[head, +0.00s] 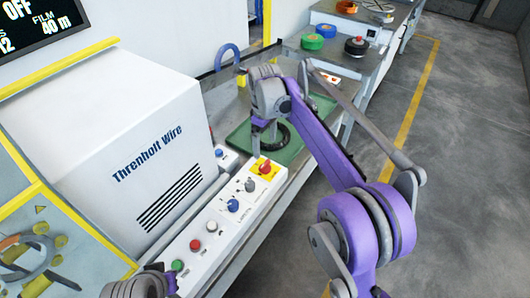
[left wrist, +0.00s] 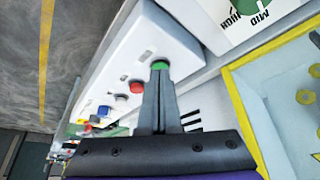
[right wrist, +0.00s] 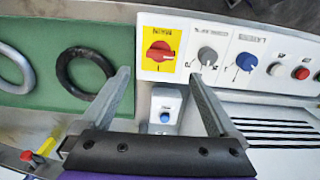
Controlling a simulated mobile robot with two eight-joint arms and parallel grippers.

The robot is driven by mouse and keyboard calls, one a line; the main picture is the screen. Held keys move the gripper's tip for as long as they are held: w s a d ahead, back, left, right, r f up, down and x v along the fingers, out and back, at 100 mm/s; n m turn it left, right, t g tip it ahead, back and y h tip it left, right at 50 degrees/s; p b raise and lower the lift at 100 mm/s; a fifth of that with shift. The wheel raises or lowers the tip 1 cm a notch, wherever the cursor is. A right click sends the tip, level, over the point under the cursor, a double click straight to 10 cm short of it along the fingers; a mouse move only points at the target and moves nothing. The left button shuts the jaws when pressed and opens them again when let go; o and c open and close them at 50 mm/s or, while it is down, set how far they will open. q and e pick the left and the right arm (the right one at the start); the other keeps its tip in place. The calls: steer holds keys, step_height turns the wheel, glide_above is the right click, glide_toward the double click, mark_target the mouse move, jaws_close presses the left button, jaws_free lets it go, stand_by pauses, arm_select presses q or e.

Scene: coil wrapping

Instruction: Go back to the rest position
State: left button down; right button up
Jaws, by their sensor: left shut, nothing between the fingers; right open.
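My right gripper (right wrist: 160,80) is open and empty. In the head view it (head: 264,142) hangs pointing down over the near edge of the green mat, close to a black ring (head: 282,134). In the right wrist view the black ring (right wrist: 62,68) lies left of the fingers. The red main switch (right wrist: 158,52) on its yellow plate shows between and beyond the fingertips. My left gripper (left wrist: 160,72) is shut and empty, its tips at the green button (left wrist: 160,64) on the white control panel; I cannot tell if they touch it. In the head view its fingers are mostly cut off at the bottom edge.
The white control panel (head: 215,222) runs along the bench front beside the Threnholt Wire machine (head: 140,150). A small box with a blue button (right wrist: 166,106) sits near the right gripper. Coloured reels (head: 326,30) stand on the far bench. The floor at right is clear.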

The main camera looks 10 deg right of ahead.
steer(key=shift+r, duration=0.95)
arm_select(q)
steer(key=shift+w+r, duration=0.15)
steer(key=shift+r, duration=0.2)
steer(key=shift+r+p, duration=0.25)
steer(key=shift+p, duration=0.2)
arm_select(e)
steer(key=s+d+r+m+t, duration=0.1)
steer(key=s+d+m, duration=0.1)
steer(key=s, duration=0.6)
steer(key=s+d+r+m+t, duration=0.1)
steer(key=s+d+m+t, duration=0.15)
steer(key=s, duration=0.45)
arm_select(q)
steer(key=shift+w+r, duration=0.1)
steer(key=shift+r, duration=0.15)
steer(key=shift+w+r+p, duration=0.1)
steer(key=shift+r+p, duration=0.1)
steer(key=shift+p, duration=0.15)
arm_select(e)
steer(key=s+d+f+m+t, duration=0.1)
steer(key=s+f, duration=0.3)
steer(key=s, duration=0.4)
steer(key=s+d+f+m+t, duration=0.1)
steer(key=s+f+m, duration=0.2)
steer(key=s, duration=0.5)
steer(key=shift+s+f+m, duration=0.15)
steer(key=shift+f+m, duration=0.2)
steer(key=shift+f, duration=0.3)
